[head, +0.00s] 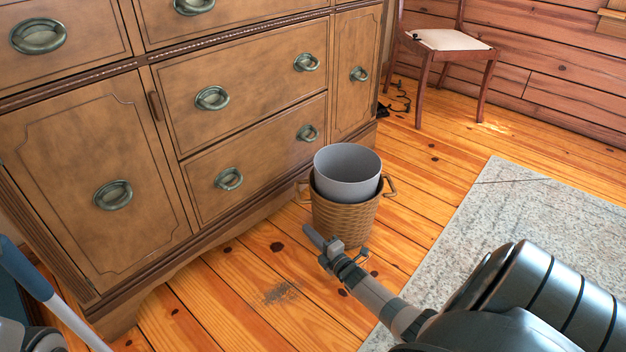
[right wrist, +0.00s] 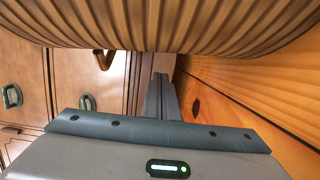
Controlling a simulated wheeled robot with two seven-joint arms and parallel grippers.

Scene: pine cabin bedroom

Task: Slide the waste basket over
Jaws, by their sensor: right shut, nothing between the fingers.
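The waste basket (head: 344,218) is brown and ribbed, with a grey liner (head: 347,174) rising above its rim and a loop handle on each side. It stands upright on the wooden floor close to the dresser's right end. My right gripper (head: 314,238) is shut and empty, low at the near side of the basket. Whether it touches the basket I cannot tell. In the right wrist view the ribbed basket wall (right wrist: 160,25) fills the top, just beyond the shut fingers (right wrist: 161,95). My left gripper is not clearly in view.
The wooden dresser (head: 240,120) with oval pulls stands left of and behind the basket. A dark patch of specks (head: 281,292) lies on the floor in front of the basket. A pale rug (head: 540,225) lies to the right. A chair (head: 445,45) stands at the back. Floor right of the basket is clear.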

